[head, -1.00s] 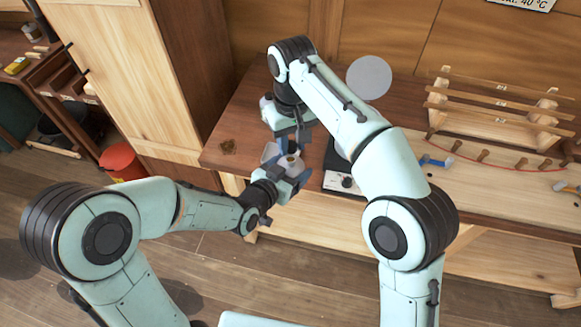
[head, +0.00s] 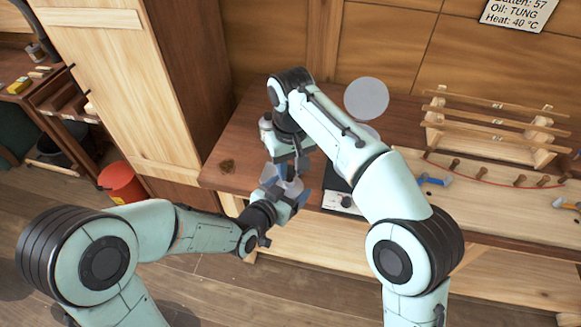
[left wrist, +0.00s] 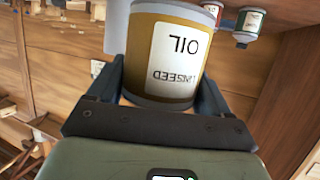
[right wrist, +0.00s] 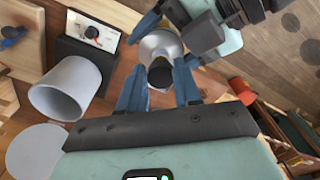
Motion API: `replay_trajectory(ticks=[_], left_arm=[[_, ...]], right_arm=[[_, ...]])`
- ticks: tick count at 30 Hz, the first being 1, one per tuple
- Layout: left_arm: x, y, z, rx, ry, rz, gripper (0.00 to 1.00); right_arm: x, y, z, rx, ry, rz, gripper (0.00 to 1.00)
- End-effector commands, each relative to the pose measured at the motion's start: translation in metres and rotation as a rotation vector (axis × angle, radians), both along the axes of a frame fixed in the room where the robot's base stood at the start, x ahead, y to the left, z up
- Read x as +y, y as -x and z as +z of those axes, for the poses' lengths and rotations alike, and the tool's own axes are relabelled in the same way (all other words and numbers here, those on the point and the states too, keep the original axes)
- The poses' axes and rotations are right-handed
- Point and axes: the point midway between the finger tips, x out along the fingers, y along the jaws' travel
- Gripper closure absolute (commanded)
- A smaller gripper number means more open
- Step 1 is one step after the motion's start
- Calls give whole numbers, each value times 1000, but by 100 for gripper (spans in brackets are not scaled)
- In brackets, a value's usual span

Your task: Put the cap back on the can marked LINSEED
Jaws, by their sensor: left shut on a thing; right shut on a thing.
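My left gripper (head: 288,192) is shut around the body of the can (head: 290,187) near the bench's front edge. In the left wrist view the can (left wrist: 170,50) is brownish yellow with grey ends and a white label reading LINSEED OIL, upside down in that picture. My right gripper (head: 290,165) is just above the can. In the right wrist view it is shut on a small dark round cap (right wrist: 160,74), held between its fingertips. The can's pale grey top (right wrist: 158,43) shows beyond the cap. I cannot tell whether cap and can touch.
A hotplate with a knob (head: 340,201) stands right of the can. A pale open pot (right wrist: 66,88) and a flat disc (right wrist: 38,150) show in the right wrist view. Small cans (left wrist: 248,24) stand on the bench. A red bucket (head: 121,183) is on the floor at left.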

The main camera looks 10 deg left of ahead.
Motion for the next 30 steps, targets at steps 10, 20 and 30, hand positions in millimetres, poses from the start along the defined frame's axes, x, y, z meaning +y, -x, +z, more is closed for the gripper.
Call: replay_trajectory(ticks=[10,20,30], left_arm=[[0,0,1,-4,2,0,76],[0,-1,1,-4,2,0,76],[0,-1,1,-4,2,0,76]], right_arm=[[0,0,-16,1,1,-1,95],[0,0,-18,-1,-1,-1,95],[0,0,-19,0,0,-1,95]])
